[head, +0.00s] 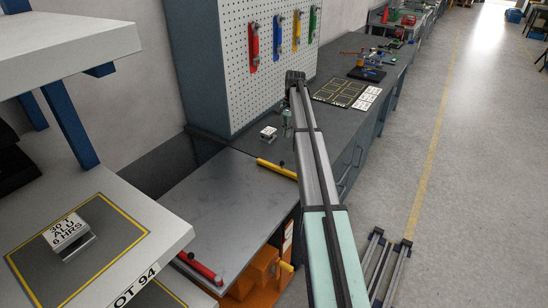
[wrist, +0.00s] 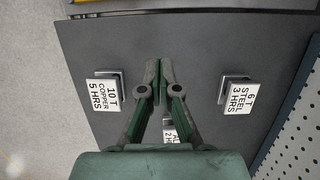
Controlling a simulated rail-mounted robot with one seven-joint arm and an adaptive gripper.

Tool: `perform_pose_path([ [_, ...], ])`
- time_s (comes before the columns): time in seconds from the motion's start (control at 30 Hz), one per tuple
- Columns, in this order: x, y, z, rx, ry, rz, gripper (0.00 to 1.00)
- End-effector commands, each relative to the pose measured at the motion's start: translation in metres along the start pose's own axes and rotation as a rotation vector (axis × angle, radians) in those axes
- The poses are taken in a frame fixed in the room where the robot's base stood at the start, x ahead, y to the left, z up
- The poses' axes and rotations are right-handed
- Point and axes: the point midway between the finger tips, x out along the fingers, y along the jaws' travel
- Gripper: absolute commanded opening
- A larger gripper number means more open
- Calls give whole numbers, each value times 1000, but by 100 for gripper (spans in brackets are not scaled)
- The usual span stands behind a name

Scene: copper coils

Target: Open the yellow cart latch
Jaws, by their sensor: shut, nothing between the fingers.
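A yellow bar with a black knob (head: 277,169), which looks like the yellow latch, lies along the far edge of the grey cart top (head: 215,195) in the head view. A red bar with a black knob (head: 200,268) lies at the cart's near edge. My gripper (head: 287,130) hangs over the dark bench beyond the yellow bar, apart from it. In the wrist view my gripper (wrist: 158,70) is shut and empty, its fingers together. A yellow strip (wrist: 105,1) shows at that view's top edge; I cannot tell if it is the latch.
Labelled weights, copper (wrist: 108,92) and steel (wrist: 238,95), sit on the dark bench, with a third partly hidden behind my gripper. A pegboard cabinet (head: 255,70) stands beside the bench. A shelf with another weight (head: 68,235) is at left. Orange crates (head: 258,272) sit under the cart top.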

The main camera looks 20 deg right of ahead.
Motion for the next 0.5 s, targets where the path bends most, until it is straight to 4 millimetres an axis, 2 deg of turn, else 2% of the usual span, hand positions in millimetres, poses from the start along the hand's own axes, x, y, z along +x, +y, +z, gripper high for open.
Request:
perform_pose_path([
  [0.5, 5, 1, 1, 5, -4, 2, 0],
])
